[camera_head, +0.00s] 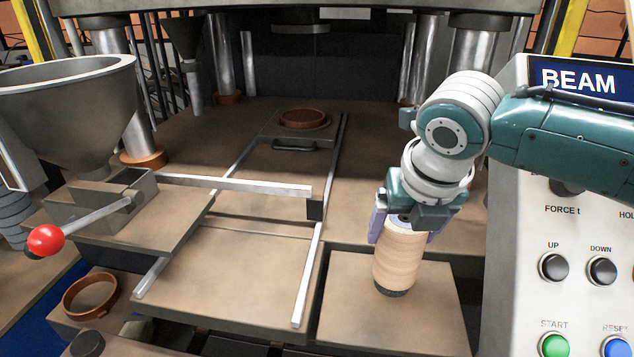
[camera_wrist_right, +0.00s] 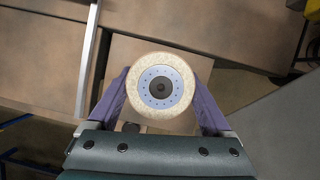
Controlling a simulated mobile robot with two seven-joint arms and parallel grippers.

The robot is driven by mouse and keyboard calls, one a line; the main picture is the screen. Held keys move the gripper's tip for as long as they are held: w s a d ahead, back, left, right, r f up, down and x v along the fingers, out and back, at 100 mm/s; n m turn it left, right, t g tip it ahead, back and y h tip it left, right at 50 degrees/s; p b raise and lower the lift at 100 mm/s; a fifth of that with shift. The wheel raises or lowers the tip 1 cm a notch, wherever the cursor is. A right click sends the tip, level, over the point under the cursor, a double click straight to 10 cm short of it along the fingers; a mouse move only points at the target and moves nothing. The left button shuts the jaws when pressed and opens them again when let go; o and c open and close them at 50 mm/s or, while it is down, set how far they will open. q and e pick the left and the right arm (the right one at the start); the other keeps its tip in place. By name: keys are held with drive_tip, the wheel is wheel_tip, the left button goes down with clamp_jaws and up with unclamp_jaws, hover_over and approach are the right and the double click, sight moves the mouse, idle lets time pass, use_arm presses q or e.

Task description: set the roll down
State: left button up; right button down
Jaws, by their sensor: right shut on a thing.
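The roll (camera_head: 398,256) is a pale tan, upright cylinder with a dark bottom end. My right gripper (camera_head: 400,222) is shut on its upper part from above, one purple finger on each side. The roll's lower end is over or on the brown square platform (camera_head: 345,325) at the front right; I cannot tell whether it touches. In the right wrist view the roll (camera_wrist_right: 200,88) shows end-on, with a blue dotted disc and dark centre, between the fingers of the right gripper (camera_wrist_right: 163,90). My left gripper is not in view.
A control panel (camera_head: 580,215) with buttons stands close at the right. A metal hopper (camera_head: 60,110) and a red-knobbed lever (camera_head: 46,240) are at the left. Metal rails (camera_head: 305,270) run left of the platform. A brown ring (camera_head: 90,296) lies at the front left.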

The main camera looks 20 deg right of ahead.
drive_tip(key=shift+f, duration=0.1)
unclamp_jaws()
